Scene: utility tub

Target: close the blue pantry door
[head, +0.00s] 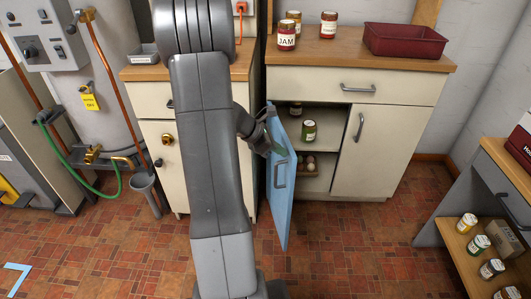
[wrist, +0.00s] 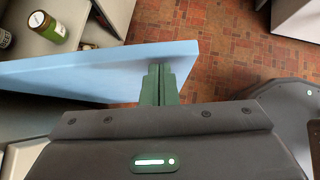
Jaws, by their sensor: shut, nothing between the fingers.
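The blue pantry door (head: 281,190) stands open at the left side of the lower cabinet, swung out toward the room. Its grey handle (head: 280,175) shows on it. In the wrist view the door (wrist: 90,75) runs across the picture, with its free end at the right. My gripper (head: 275,148) is at the upper part of the door, partly hidden behind my arm. Its green fingers (wrist: 157,72) are shut and empty, with the tips right at the door near its free end. I cannot tell whether they touch it.
The open compartment holds a green jar (head: 309,131) and other items on shelves. A closed cream door (head: 372,155) is to its right. Jars (head: 287,38) and a red bin (head: 403,41) stand on the counter. A low shelf unit (head: 450,232) stands at right. Floor in front is clear.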

